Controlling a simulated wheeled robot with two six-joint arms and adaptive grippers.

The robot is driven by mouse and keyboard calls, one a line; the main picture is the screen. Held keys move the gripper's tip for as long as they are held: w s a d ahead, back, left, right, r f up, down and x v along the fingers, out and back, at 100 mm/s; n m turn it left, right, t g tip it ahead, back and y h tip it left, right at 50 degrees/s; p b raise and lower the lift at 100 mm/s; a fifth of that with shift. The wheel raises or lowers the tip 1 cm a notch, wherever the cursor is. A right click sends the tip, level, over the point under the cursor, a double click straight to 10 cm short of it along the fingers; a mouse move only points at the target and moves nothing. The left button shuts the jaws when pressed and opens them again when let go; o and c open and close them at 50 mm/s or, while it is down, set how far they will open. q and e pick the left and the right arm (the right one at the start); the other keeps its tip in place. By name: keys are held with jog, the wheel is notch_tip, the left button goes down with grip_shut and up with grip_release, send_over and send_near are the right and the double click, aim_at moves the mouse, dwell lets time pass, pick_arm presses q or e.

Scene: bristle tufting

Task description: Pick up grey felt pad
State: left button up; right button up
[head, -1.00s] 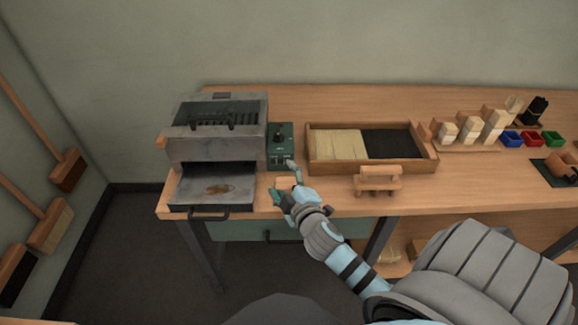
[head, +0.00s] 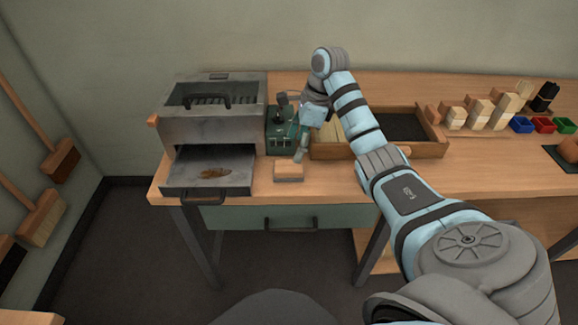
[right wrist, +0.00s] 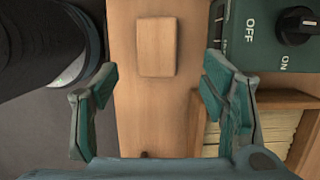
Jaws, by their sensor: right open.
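I see no plainly grey felt pad. The block also shows in the right wrist view (right wrist: 156,46), top centre. My right gripper (head: 293,127) is open and empty above the bench, near the green switch box. In the right wrist view its fingers (right wrist: 155,92) are wide apart, to either side of the block's line and short of it. My left gripper is not in view.
The grey machine (head: 212,115) with its pulled-out tray (head: 180,188) stands left of the block. The green switch box (head: 275,140) stands behind it. A wooden bristle box (head: 438,148) is on the right, partly hidden by my arm. Coloured bins (head: 543,125) are far right.

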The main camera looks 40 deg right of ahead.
aim_at(289, 166)
jog(key=shift+b+x, duration=0.4)
jog(key=shift+x, duration=0.8)
jog(key=x, duration=0.4)
jog(key=shift+s+a+f+b, duration=0.1)
jog(key=shift+a+f+b, duration=0.25)
jog(key=shift+b, duration=0.05)
jog(key=c, duration=1.3)
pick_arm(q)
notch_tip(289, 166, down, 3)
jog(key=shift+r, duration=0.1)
pick_arm(e)
jog(key=shift+o, duration=0.2)
jog(key=shift+r, duration=0.15)
notch_tip(289, 166, up, 6)
jog(key=p, duration=0.3)
jog(key=shift+r, duration=0.15)
pick_arm(q)
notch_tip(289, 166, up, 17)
jog(key=p, duration=1.4)
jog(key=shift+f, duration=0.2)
pick_arm(e)
notch_tip(289, 166, up, 14)
jog(key=shift+f, duration=0.2)
jog(key=shift+f, duration=0.1)
